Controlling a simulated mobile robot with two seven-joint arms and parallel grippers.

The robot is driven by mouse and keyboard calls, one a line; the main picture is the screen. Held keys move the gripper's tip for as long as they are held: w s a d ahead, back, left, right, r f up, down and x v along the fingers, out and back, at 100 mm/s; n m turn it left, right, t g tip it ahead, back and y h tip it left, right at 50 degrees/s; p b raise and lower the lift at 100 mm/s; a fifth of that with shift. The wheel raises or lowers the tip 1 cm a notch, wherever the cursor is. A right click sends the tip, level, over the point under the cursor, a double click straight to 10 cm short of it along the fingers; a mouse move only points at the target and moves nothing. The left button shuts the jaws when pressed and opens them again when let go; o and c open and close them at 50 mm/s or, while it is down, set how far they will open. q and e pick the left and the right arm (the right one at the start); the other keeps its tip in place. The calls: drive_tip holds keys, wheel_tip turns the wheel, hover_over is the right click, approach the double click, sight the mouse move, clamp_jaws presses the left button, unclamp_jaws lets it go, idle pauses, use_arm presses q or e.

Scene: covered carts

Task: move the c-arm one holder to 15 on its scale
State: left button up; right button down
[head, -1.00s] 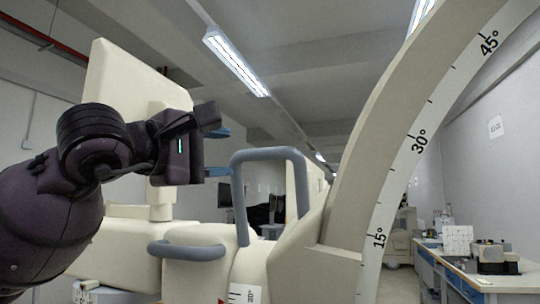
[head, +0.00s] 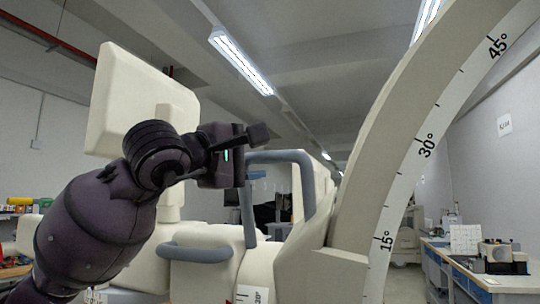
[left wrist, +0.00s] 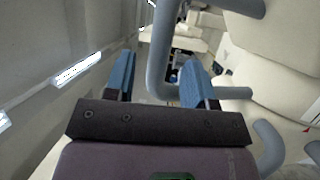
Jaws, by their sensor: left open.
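The c-arm (head: 385,125) is a large beige arc with a white scale strip marked 15°, 30° and 45°. Its lower part passes by a beige holder block (head: 300,262). A blue-grey loop handle (head: 306,180) rises from the holder; it also shows in the left wrist view (left wrist: 160,45). My left gripper (head: 262,155) is open at the handle's upper left. In the left wrist view its blue fingertips (left wrist: 160,78) stand on either side of the handle's bar; contact cannot be told. My right gripper is not in view.
A second grey-blue handle (head: 195,252) sits on the beige body at lower left. Another scale label marked 30° (head: 250,295) is at the bottom edge. A beige panel (head: 135,100) stands behind my arm. A blue-fronted workbench (head: 455,270) stands at right.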

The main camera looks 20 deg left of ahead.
sight(265, 157)
use_arm(q)
drive_tip(key=shift+p+x, duration=0.3)
drive_tip(key=shift+x, duration=2.05)
clamp_jaws()
